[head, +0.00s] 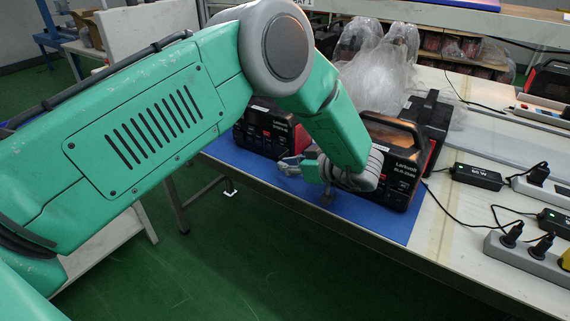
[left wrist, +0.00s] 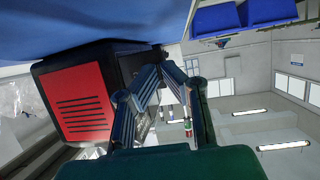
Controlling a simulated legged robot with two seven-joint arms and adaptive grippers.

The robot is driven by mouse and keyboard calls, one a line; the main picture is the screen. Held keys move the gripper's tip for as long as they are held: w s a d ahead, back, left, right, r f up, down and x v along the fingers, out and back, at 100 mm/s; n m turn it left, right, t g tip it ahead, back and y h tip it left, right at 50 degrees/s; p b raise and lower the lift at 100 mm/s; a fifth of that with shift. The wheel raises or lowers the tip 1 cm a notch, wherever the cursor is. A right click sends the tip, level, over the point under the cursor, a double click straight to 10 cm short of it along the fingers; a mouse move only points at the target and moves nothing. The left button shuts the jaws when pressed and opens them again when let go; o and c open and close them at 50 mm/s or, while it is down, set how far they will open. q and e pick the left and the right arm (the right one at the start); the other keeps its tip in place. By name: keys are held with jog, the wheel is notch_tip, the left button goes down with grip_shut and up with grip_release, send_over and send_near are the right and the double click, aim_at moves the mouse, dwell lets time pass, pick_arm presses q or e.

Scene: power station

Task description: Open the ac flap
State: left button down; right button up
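A black power station (head: 402,165) with a lettered front stands on the blue mat, partly hidden by my left arm. A second one (head: 262,133) stands to its left. In the left wrist view, a power station's red vented side (left wrist: 72,100) and dark front (left wrist: 135,65) show, turned over in the picture. My left gripper (head: 300,163) is low in front of the stations; its fingertips meet (left wrist: 165,65) beside the dark front. I see nothing held between them. Whether they touch the front is unclear. I cannot make out the AC flap. My right gripper is not in view.
The blue mat (head: 350,215) lies on a white table. Power strips (head: 530,262), adapters (head: 477,177) and cables are at the right. Clear plastic wrap (head: 380,70) is behind the stations. Green floor lies beyond the table's front edge.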

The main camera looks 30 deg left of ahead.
pick_arm(q)
jog(key=shift+w+d, duration=0.1)
jog(key=shift+w, duration=0.05)
jog(key=shift+r, duration=0.1)
jog(key=c, duration=2)
grip_release()
jog(key=shift+c, duration=0.2)
jog(key=shift+d, duration=0.1)
jog(key=v, duration=1.1)
jog(key=shift+w+d, duration=0.15)
jog(key=shift+d, duration=0.3)
